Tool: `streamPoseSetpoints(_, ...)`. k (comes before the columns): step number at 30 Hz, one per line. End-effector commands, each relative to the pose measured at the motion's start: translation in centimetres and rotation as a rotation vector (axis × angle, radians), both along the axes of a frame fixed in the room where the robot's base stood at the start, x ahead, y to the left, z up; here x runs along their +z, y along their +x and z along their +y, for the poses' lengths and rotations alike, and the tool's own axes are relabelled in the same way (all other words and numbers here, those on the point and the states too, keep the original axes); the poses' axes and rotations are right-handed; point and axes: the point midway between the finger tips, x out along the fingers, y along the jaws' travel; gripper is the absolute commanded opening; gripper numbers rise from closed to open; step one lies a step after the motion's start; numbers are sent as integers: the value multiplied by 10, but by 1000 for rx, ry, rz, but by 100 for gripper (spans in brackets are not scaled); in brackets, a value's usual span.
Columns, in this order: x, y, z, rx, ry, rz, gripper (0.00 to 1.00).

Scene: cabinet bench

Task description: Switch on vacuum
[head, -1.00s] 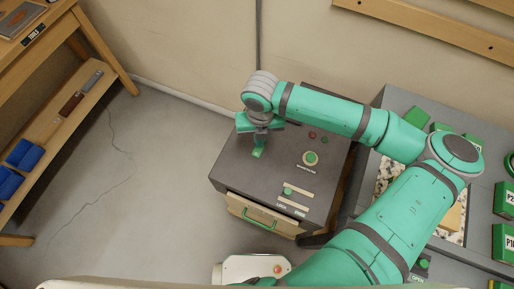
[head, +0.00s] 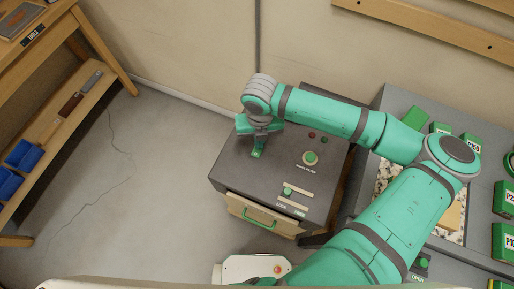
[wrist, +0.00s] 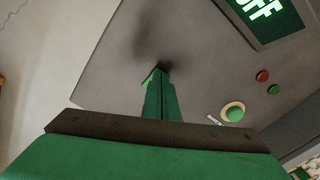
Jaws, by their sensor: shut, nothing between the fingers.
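A dark grey cabinet (head: 240,180) stands in the middle of the head view. A round green button in a pale ring (head: 310,158) is on its top, with a small label too blurred to read. The button also shows at the right in the wrist view (wrist: 234,112). My gripper (head: 257,153) is shut and empty, pointing down over the top's left part, left of the button and apart from it. Its fingertips (wrist: 155,76) are close to the surface; contact cannot be told. A green display reading OFF (wrist: 265,14) shows in the wrist view.
A red lamp (wrist: 262,76) and a green lamp (wrist: 274,90) sit near the button. A slider (head: 288,191) is at the top's front, above a drawer with a green handle (head: 259,220). My arm crosses from the right. A wooden shelf (head: 85,80) stands at left; floor between is clear.

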Motion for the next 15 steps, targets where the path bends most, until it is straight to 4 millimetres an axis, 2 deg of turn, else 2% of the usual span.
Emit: streamPoseSetpoints(15, -3, 0, 0, 0, 0, 0, 0)
